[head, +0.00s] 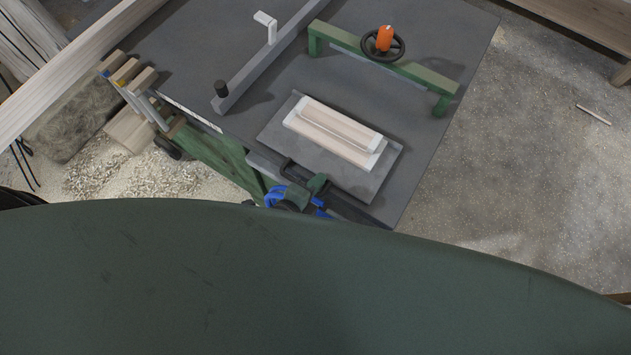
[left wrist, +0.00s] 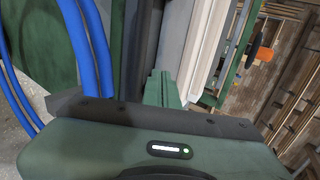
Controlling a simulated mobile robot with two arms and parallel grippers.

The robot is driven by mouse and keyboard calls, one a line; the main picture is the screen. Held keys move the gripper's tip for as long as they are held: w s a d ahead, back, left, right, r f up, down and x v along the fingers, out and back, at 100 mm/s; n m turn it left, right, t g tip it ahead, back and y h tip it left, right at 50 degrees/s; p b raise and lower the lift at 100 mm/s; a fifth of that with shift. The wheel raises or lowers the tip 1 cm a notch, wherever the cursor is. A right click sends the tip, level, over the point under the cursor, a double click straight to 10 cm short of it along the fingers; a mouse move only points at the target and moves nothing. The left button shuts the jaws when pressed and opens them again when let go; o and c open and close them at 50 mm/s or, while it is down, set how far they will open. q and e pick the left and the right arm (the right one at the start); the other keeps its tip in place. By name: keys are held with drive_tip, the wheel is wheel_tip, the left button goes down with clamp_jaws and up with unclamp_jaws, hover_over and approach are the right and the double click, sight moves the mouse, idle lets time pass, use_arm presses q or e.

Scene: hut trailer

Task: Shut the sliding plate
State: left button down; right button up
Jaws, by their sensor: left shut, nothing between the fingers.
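The sliding plate (head: 376,183) is a flat grey plate on the dark machine table (head: 440,80). A pale wooden block (head: 335,130) with whitish ends lies on it. My left gripper (head: 319,182) is at the plate's near edge, low in the head view, with blue cables behind it. In the left wrist view its green fingers (left wrist: 162,88) are shut together with nothing between them. A grey strip and a pale strip run just beyond them. I cannot tell whether the fingertips touch the plate. My right gripper is not in view.
A green bridge (head: 340,38) with a black handwheel (head: 384,44) and an orange knob stands behind the plate. A grey fence bar (head: 262,60) crosses the table to the left. Wood shavings (head: 110,165) cover the floor at left. The floor at right is mostly clear.

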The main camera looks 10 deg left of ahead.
sight(338, 153)
use_arm(q)
drive_tip(key=w+d, duration=0.1)
drive_tip(key=w, duration=0.1)
drive_tip(key=w+d+p, duration=0.1)
drive_tip(key=w, duration=0.2)
drive_tip(key=w+d, duration=0.1)
drive_tip(key=w, duration=0.2)
drive_tip(key=shift+w+r, duration=0.1)
drive_tip(key=shift+r, duration=0.15)
drive_tip(key=w+d, duration=0.1)
drive_tip(key=w, duration=0.3)
drive_tip(key=w+d+b, duration=0.1)
drive_tip(key=w+d, duration=0.1)
drive_tip(key=w, duration=0.2)
drive_tip(key=w+d, duration=0.1)
drive_tip(key=w, duration=0.3)
drive_tip(key=shift+w+d+f, duration=0.15)
drive_tip(key=shift+d+f, duration=0.05)
drive_tip(key=shift+f, duration=0.05)
drive_tip(key=shift+r, duration=0.1)
